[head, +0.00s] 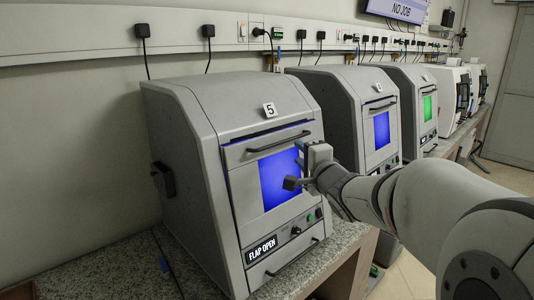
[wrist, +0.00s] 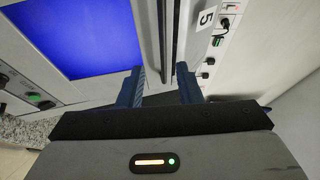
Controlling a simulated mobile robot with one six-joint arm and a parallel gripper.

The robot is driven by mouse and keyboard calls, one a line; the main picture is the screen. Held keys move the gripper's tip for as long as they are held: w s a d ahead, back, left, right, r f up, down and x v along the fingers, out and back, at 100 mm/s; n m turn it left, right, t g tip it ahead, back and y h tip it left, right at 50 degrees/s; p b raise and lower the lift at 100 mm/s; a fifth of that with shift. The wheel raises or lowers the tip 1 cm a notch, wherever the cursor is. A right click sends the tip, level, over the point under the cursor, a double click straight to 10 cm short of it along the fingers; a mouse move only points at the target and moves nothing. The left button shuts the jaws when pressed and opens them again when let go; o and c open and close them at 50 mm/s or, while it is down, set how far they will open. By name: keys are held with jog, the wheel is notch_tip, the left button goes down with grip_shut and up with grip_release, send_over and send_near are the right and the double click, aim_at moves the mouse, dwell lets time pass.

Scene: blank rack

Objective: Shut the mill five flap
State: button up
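The mill five (head: 190,130) is the nearest grey machine in the head view, with a "5" tag on top. Its flap (head: 235,156) has a dark bar handle (head: 280,141) across it, above a lit blue window (head: 278,180). A label (head: 261,249) below reads "FLAP OPEN". My gripper (head: 298,169) is in front of the window's right side, below the handle's right end. In the wrist view, its blue fingers (wrist: 160,88) are apart. The dark handle (wrist: 167,40) runs toward the gap between them; I cannot tell whether it touches either finger.
Two similar mills (head: 345,100) (head: 412,85) stand to the right, with white machines (head: 452,95) beyond. A wall rail (head: 185,30) with plugs and cables runs behind. A screen reads "NO JOB".

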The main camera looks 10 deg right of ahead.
jog(key=x, duration=0.8)
jog(key=shift+a+r, duration=0.2)
jog(key=shift+a, duration=0.05)
grip_shut()
dwell(0.4)
